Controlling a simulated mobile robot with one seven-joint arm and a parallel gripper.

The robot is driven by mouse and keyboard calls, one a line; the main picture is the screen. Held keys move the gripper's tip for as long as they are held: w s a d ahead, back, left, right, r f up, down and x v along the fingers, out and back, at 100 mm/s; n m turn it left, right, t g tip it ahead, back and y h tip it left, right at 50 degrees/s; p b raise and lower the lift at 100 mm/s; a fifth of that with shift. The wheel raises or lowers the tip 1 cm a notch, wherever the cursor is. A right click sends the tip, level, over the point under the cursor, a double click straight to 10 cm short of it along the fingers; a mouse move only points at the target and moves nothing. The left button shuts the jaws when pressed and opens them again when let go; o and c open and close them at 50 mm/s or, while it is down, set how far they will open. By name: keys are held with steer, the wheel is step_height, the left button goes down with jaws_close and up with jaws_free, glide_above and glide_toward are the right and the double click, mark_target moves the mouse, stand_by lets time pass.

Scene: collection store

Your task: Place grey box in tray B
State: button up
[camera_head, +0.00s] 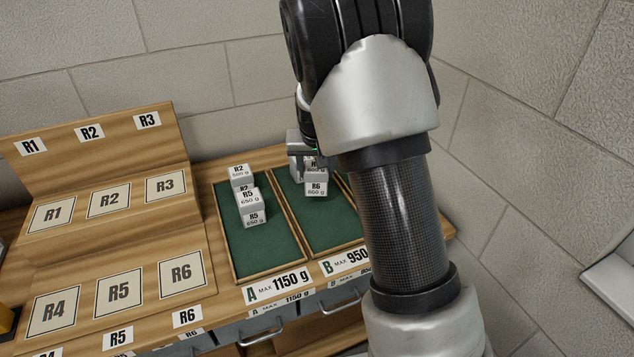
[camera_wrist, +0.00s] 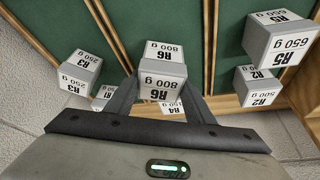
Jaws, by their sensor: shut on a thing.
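My gripper (camera_head: 304,165) is over the back of tray B (camera_head: 334,236), shut on the grey box R6 (camera_head: 316,188), marked 800 g. In the wrist view R6 (camera_wrist: 164,58) sits between the two dark fingers (camera_wrist: 163,97). I cannot tell whether its underside touches the tray's green floor. Tray B is labelled max 950 g; my arm hides its right part in the head view. A box marked R4 (camera_wrist: 173,107) shows partly behind R6 in the wrist view.
Tray A (camera_head: 264,262), left of tray B, holds grey boxes R2 (camera_head: 241,175) and R5 (camera_head: 249,199). A box marked R3 (camera_wrist: 80,70) and a partly hidden box (camera_wrist: 103,96) show at left in the wrist view. Tray B's front is bare. The stepped rack (camera_head: 95,150) has empty labelled places.

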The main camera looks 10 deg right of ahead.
mark_target(316, 180)
steer(key=shift+f, duration=1.8)
steer(key=shift+f, duration=0.1)
steer(key=shift+f+b, duration=0.15)
steer(key=shift+b, duration=0.2)
steer(key=o, duration=1.1)
steer(key=shift+o, duration=0.2)
